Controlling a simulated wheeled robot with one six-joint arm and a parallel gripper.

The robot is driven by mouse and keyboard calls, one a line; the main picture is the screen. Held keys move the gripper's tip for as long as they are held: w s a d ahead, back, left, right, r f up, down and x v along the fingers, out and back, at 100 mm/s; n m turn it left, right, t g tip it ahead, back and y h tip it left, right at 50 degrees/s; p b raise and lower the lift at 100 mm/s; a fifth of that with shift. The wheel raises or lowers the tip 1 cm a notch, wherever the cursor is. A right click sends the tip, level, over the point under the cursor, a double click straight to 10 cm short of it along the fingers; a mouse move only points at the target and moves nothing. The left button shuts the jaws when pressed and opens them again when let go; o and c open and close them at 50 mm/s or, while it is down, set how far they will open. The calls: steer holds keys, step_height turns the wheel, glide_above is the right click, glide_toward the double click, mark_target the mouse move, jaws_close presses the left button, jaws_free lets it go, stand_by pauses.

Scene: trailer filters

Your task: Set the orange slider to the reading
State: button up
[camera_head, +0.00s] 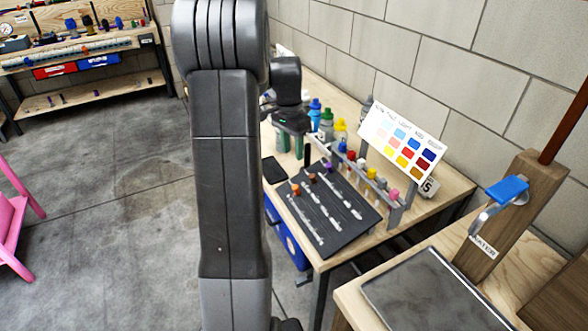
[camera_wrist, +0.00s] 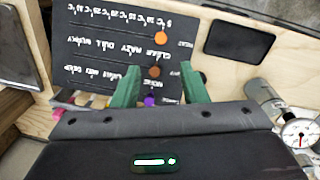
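The dark slider panel (camera_head: 335,222) lies on the wooden bench. Its orange slider knob (camera_head: 296,189) is at the left end of the front track; it also shows in the wrist view (camera_wrist: 162,36), where the lettering is upside down and that row carries a °C scale. A brown knob (camera_wrist: 155,71) and a purple knob (camera_wrist: 150,100) sit on neighbouring rows. My gripper (camera_head: 290,143) is over the bench beyond the panel. Its green fingers are apart and empty in the wrist view (camera_wrist: 158,78), with the orange knob ahead of the tips. A round dial gauge (camera_wrist: 299,133) is at right; its reading is too small to tell.
A colour chart (camera_head: 402,138) stands behind the panel, above a rack (camera_head: 395,215) with several coloured knobs. Several bottles (camera_head: 326,118) stand near my gripper. A black flat object (camera_head: 274,170) lies left of the panel. A metal basin (camera_head: 425,295) is at front right.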

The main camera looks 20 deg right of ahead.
mark_target(296, 186)
steer(key=f, duration=0.9)
steer(key=s+f, duration=0.1)
steer(key=f, duration=0.3)
steer(key=shift+d+f+p, duration=0.3)
steer(key=shift+f+p, duration=0.05)
jaws_close()
